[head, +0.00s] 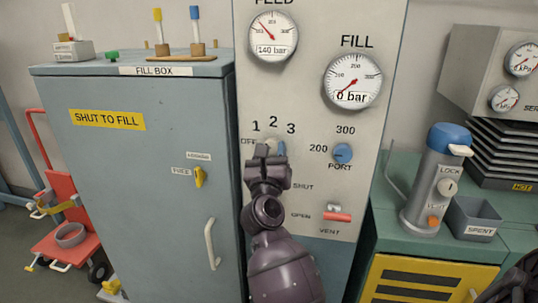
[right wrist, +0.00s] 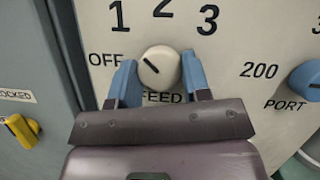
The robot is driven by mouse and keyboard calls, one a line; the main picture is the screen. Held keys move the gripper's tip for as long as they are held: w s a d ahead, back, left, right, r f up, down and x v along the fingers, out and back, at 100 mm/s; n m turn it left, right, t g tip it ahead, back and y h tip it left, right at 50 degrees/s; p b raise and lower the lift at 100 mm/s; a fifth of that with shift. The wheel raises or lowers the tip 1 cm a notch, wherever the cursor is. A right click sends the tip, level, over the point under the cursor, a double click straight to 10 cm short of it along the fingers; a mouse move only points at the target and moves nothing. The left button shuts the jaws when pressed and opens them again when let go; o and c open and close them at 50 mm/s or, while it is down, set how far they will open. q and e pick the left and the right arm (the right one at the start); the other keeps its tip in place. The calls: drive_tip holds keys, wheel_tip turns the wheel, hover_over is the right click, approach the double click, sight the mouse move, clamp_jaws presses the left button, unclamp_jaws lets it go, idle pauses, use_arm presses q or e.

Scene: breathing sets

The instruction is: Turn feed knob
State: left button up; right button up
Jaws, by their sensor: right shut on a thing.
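The feed knob (right wrist: 160,68) is round and cream, with a dark pointer line that slants up and left, roughly toward the 1. OFF, 1, 2 and 3 are printed around it, with FEED below. My right gripper (right wrist: 157,82) has its blue fingers on either side of the knob and is shut on it. In the head view my right gripper (head: 270,152) reaches up to the panel (head: 320,25) and mostly covers the knob. The feed gauge (head: 273,37) above reads 140 bar. My left gripper is not in view.
The blue port knob (head: 343,153) is right of my gripper, and the red vent lever (head: 337,216) is lower right. The fill gauge (head: 352,80) reads 0 bar. The grey fill box (head: 140,190) stands left, with a yellow knob (head: 199,177) and a handle (head: 212,244).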

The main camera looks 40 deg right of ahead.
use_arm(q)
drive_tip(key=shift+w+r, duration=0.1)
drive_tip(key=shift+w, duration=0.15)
use_arm(e)
drive_tip(key=shift+f, duration=0.1)
drive_tip(key=o, duration=0.9)
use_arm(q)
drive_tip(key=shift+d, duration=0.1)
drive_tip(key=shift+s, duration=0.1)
